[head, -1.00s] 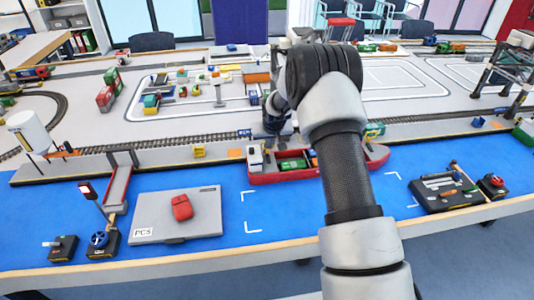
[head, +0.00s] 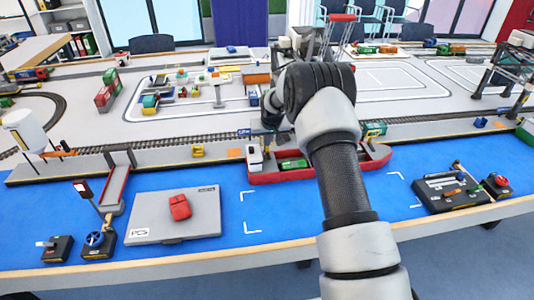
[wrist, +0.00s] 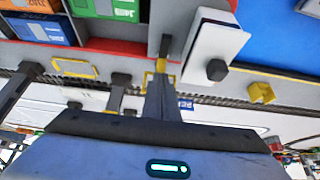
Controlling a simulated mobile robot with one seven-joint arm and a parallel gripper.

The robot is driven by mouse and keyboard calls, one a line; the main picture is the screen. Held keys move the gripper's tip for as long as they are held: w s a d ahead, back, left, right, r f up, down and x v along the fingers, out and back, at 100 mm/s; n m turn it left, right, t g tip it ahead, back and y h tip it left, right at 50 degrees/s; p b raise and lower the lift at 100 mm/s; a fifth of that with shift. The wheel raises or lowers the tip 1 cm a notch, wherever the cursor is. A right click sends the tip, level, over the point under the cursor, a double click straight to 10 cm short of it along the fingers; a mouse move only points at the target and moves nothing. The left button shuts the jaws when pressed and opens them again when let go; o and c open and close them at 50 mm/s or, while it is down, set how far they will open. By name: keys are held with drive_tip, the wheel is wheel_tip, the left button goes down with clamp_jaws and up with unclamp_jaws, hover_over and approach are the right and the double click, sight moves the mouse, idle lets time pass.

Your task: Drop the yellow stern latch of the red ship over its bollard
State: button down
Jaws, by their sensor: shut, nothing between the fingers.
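The red ship (head: 325,173) lies along the grey quay, with its white deckhouse (head: 254,157) at the left end. In the wrist view the deckhouse (wrist: 212,45) is right of my gripper (wrist: 161,82). My gripper is shut and points down at the ship's quayside edge beside the deckhouse. A thin yellow part (wrist: 160,66), apparently the stern latch, shows right at the fingertips; I cannot tell whether it touches them or sits around anything. A dark bollard (wrist: 121,79) stands just left of the fingers.
A yellow bracket (head: 198,151) stands on the quay left of the ship. Green and orange containers fill the hold. A grey case (head: 175,218) lies on the blue surface at front left.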

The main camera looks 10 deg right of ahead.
drive_tip(key=shift+w+f+b, duration=0.4)
drive_tip(key=shift+w+f, duration=0.05)
drive_tip(key=shift+w, duration=0.1)
drive_tip(key=w+r+p, duration=0.3)
drive_tip(key=r+p, duration=0.1)
drive_tip(key=r, duration=0.6)
idle(1.4)
